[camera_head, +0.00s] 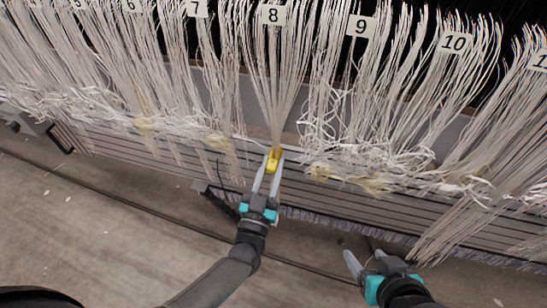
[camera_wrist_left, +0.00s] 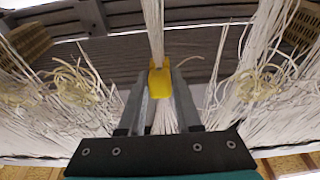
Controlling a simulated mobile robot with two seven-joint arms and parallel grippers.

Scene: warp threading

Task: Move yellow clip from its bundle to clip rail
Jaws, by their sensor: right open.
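The yellow clip (camera_head: 272,162) sits at the lower end of the white thread bundle (camera_head: 277,85) under label 8, which narrows into it. My left gripper (camera_head: 270,164) has one finger on each side of the clip and appears shut on it. In the left wrist view the clip (camera_wrist_left: 159,80) is between the fingertips, with threads passing above and below it. My right gripper (camera_head: 363,262) is open and empty at the lower right, apart from the threads. A long grey ribbed beam (camera_head: 330,205) runs behind the left gripper; I cannot tell whether it is the clip rail.
Numbered bundles of loose white threads hang on both sides, with tangled ends and pale yellowish patches (camera_head: 318,170) beside the clip. A dark bracket (camera_head: 62,140) juts out at the left. The grey floor (camera_head: 90,230) in front of the beam is mostly clear.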

